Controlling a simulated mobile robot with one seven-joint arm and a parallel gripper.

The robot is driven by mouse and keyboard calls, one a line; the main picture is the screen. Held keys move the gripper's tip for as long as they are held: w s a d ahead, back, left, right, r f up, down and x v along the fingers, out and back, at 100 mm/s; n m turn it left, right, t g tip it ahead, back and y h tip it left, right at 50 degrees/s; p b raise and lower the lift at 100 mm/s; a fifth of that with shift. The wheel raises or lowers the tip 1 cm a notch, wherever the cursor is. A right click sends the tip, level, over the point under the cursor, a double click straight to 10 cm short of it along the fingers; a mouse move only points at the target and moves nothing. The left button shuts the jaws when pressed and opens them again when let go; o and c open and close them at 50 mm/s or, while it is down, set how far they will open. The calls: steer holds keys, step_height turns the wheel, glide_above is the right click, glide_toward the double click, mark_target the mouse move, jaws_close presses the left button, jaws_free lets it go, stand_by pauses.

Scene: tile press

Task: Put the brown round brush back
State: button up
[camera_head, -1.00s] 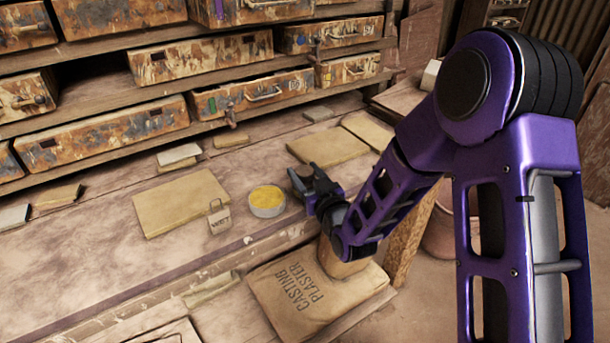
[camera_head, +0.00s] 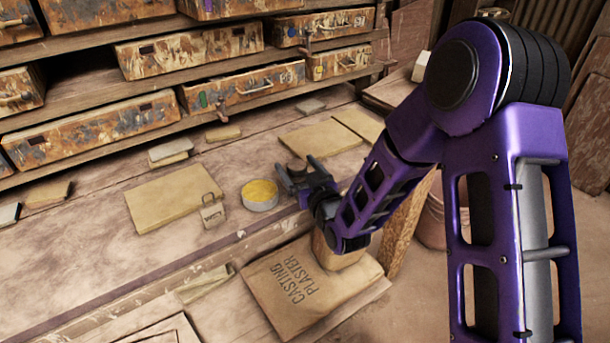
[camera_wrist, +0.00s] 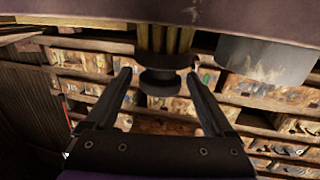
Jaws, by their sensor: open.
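In the wrist view, a round brush (camera_wrist: 164,41) with yellowish bristles and a dark round knob (camera_wrist: 159,82) stands bristles-down on the bench, which appears upside down there. My gripper (camera_wrist: 158,76) is open, with one finger on each side of the knob and gaps showing at both sides. How deep the knob lies between the fingers is hard to tell. In the head view, my gripper (camera_head: 295,170) is low over the bench, right of a round tin (camera_head: 260,204) with yellow content. A small dark shape at the fingers there is probably the brush, but is too small to be sure.
The tin also shows in the wrist view (camera_wrist: 265,60), beside the brush. A small tag (camera_head: 213,214) and tan slabs (camera_head: 175,197) lie left, another slab (camera_head: 325,139) behind. A plaster bag (camera_head: 310,285) lies in front. Stained drawers (camera_head: 245,87) line the back.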

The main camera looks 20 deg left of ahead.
steer(key=p+v, duration=0.6)
steer(key=v, duration=0.6)
steer(key=shift+r, duration=0.15)
